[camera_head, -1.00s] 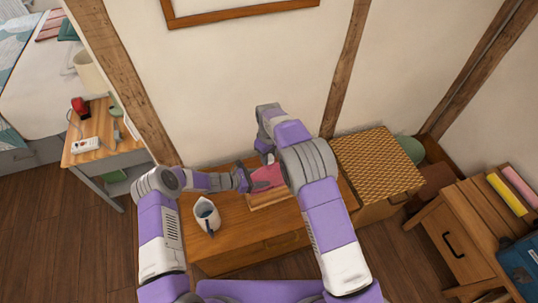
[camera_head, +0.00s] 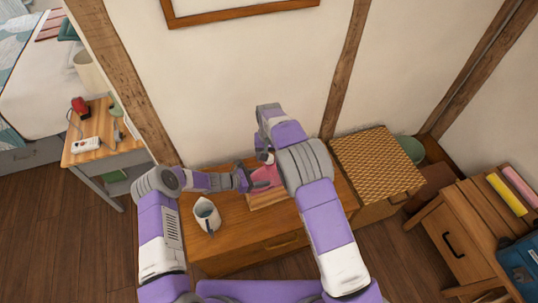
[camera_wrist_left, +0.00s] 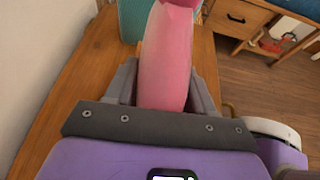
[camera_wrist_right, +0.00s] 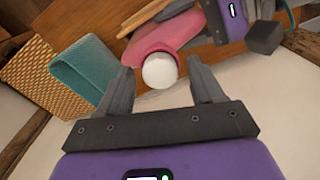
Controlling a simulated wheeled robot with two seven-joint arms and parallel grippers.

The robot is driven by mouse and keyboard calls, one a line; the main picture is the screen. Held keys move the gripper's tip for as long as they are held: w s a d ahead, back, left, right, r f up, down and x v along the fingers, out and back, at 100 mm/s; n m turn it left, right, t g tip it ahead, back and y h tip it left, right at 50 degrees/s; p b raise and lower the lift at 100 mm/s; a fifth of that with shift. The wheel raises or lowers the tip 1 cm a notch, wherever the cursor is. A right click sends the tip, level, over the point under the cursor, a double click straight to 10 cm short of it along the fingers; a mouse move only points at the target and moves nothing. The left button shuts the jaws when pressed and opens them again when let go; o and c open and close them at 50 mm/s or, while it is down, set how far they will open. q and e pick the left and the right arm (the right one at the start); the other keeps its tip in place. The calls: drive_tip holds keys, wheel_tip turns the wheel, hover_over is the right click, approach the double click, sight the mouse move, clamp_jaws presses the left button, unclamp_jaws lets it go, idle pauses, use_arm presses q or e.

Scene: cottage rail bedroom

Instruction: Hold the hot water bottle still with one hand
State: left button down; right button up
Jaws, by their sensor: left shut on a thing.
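The pink hot water bottle (camera_head: 265,176) is over the wooden chest against the wall. My left gripper (camera_head: 246,179) is shut on it from the left; in the left wrist view the pink body (camera_wrist_left: 166,58) stands between the two fingers. My right gripper (camera_wrist_right: 160,72) is open, with its fingertips on either side of a round white cap (camera_wrist_right: 160,70) at the bottle's end. I cannot tell whether they touch the cap. In the head view my right arm partly hides the bottle and the right fingertips.
A teal object (camera_wrist_right: 86,68) lies near the bottle in the right wrist view. A woven-topped box (camera_head: 376,160) stands to the right. The wall is close behind.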

use_arm(q)
drive_tip(key=shift+s+f, duration=0.1)
use_arm(e)
wheel_tip(320, 180, up, 12)
idle(0.6)
use_arm(q)
drive_tip(key=shift+c, duration=1.6)
unclamp_jaws()
drive_tip(key=p+v, duration=0.1)
drive_tip(key=v, duration=0.6)
drive_tip(key=shift+a, duration=0.25)
use_arm(e)
drive_tip(key=shift+r, duration=0.6)
use_arm(q)
drive_tip(key=shift+r, duration=0.2)
